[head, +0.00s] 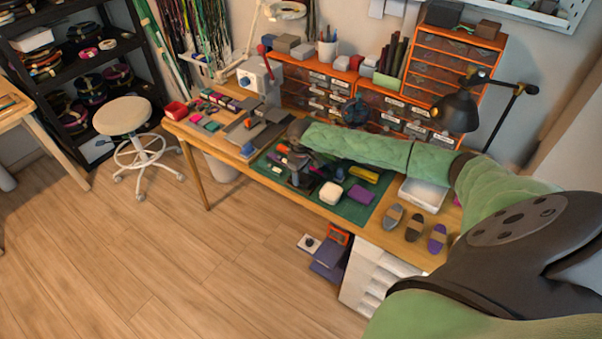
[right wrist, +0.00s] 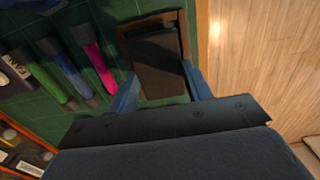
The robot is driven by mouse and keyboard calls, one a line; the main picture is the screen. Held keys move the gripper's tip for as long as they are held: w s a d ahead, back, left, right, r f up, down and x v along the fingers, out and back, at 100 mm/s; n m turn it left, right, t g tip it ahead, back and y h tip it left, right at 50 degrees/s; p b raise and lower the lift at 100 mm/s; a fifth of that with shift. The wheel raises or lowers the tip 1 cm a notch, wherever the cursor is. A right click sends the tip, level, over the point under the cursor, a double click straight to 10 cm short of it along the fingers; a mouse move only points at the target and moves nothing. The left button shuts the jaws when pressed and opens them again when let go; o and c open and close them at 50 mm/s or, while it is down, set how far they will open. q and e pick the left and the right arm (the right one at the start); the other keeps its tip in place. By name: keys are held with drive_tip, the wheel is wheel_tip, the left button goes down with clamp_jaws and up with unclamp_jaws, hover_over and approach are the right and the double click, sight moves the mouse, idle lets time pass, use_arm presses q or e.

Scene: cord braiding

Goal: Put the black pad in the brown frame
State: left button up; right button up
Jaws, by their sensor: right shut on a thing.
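My right gripper (head: 297,172) is over the green mat on the workbench, low and near the mat's front edge. In the right wrist view its two blue fingers (right wrist: 160,72) stand on either side of the black pad (right wrist: 159,82) and are shut on it. The brown frame (right wrist: 121,46) lies on the mat right at the pad, and its rim shows at the far end and left of it. The pad overlaps the frame's opening in this view. I cannot tell whether it is raised above the frame or rests in it. My left gripper is not in view.
Green and pink tools (right wrist: 99,68) lie on the green mat (head: 352,210) left of the frame. A white block (head: 330,193) and a purple block (head: 361,194) lie to the right in the head view. The bench edge is close by, with the wooden floor (right wrist: 255,60) beyond.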

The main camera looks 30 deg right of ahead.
drive_tip(key=shift+f, duration=0.2)
drive_tip(key=o, duration=1)
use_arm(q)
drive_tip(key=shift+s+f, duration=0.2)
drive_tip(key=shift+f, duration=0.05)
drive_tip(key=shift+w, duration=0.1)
use_arm(e)
drive_tip(key=shift+r, duration=0.1)
